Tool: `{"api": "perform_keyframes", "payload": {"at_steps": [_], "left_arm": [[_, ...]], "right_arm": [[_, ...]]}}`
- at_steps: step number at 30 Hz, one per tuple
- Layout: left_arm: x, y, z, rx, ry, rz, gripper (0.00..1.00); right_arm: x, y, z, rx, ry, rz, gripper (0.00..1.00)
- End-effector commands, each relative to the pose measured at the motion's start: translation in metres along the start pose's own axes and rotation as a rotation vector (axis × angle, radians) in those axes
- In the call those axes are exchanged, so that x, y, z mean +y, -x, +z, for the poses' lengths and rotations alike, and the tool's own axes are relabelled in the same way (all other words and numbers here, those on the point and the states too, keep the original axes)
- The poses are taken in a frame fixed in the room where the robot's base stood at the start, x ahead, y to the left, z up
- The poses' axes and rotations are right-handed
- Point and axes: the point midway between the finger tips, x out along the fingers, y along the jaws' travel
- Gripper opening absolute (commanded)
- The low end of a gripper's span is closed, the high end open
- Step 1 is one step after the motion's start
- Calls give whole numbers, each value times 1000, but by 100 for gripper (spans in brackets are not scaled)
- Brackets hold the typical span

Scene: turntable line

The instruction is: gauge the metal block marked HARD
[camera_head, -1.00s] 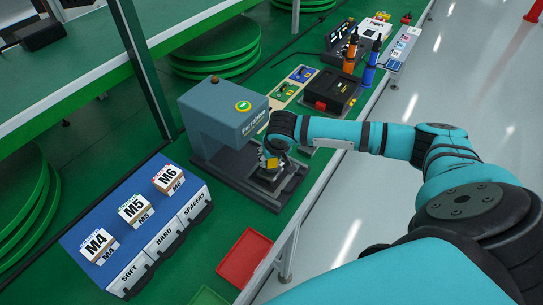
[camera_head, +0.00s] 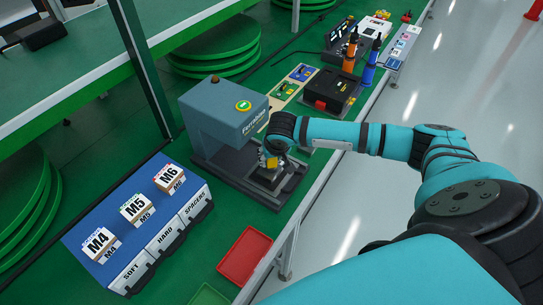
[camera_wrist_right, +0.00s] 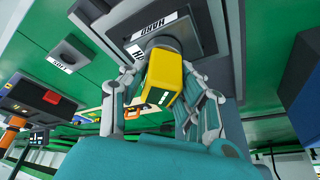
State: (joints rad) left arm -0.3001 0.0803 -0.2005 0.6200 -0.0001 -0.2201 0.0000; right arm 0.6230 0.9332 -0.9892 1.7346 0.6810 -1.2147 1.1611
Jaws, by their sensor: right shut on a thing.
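My right gripper (camera_head: 270,162) is shut on a yellow tool (camera_wrist_right: 162,78). In the right wrist view, the gripper's fingers (camera_wrist_right: 166,84) lie on both sides of the tool. The tool's far end is over a dark grey metal block (camera_wrist_right: 204,36) with a white HARD label; a second, partly hidden label shows close to the tool. I cannot tell whether the tool touches the block. In the head view, the block is mostly hidden by the gripper, on the base of the grey-blue machine (camera_head: 213,108) with a green button. My left gripper is not in view.
A blue rack (camera_head: 110,205) with M4, M5, M6 boxes and bins labelled SOFT, HARD and SPACERS stands to the left. A red tray (camera_head: 245,257) lies in front. Another labelled block (camera_wrist_right: 68,55) shows in the wrist view.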

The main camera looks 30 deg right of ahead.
Motion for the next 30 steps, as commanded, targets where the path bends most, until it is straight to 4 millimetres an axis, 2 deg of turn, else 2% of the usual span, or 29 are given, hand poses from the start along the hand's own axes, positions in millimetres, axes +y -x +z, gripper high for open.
{"api": "perform_keyframes", "payload": {"at_steps": [2,3,8,16,20,23,30], "left_arm": [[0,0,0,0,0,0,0],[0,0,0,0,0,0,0],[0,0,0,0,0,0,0],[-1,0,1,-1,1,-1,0],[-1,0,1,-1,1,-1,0],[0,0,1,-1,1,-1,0],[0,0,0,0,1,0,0]], "right_arm": [[0,0,-1,2,0,-1,0],[0,0,-1,2,0,-1,36],[0,0,-1,1,0,0,57],[0,0,0,-1,0,1,58],[0,9,0,1,0,0,58],[0,25,0,1,1,-1,58],[0,78,-1,3,0,-2,58]]}}
